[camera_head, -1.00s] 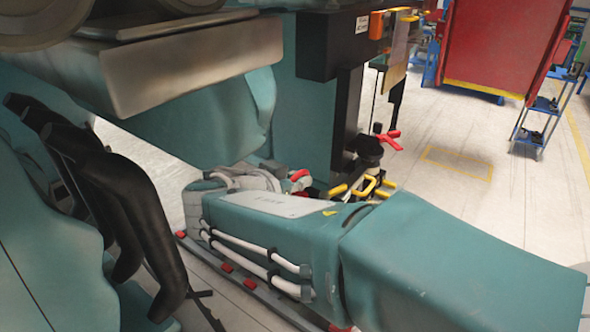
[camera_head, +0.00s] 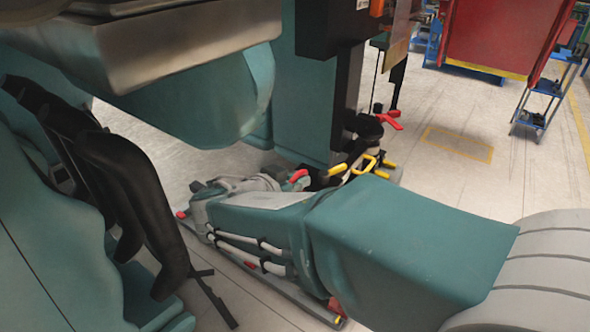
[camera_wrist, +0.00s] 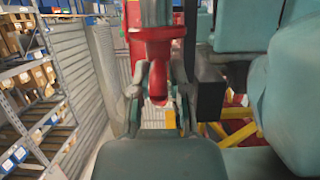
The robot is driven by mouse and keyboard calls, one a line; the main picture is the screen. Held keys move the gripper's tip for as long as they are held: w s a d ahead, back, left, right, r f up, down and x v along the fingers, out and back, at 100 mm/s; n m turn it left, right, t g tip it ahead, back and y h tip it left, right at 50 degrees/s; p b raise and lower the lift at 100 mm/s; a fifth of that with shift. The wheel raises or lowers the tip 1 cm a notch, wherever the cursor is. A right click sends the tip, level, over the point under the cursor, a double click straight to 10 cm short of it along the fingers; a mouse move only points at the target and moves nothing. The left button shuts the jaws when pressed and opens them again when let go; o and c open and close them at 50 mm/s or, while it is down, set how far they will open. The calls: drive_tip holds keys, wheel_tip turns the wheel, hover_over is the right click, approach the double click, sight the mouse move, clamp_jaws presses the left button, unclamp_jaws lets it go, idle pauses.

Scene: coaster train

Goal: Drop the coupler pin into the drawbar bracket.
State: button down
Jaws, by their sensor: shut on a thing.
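In the wrist view my gripper (camera_wrist: 158,92) has its two grey fingers closed around a red piece (camera_wrist: 156,58), which I take to be the coupler pin. Its lower end shows between the fingertips. In the head view my teal arm reaches from the lower right to the left. The grey parts of my gripper (camera_head: 262,182) show low beyond it, partly hidden. A small red part (camera_head: 298,175) shows beside them, and I cannot tell whether it is the pin. I cannot make out the drawbar bracket clearly in either view.
A teal train car (camera_head: 225,110) with black restraints (camera_head: 135,190) stands at the left. A black post (camera_head: 345,100) stands close behind my arm, with yellow handles (camera_head: 367,163) and a red knob (camera_head: 389,120) near its foot. Shelves (camera_wrist: 35,85) show in the wrist view.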

drive_tip(key=shift+f, duration=1.25)
drive_tip(key=c, duration=0.5)
unclamp_jaws()
drive_tip(key=shift+c, duration=0.2)
drive_tip(key=v, duration=1.2)
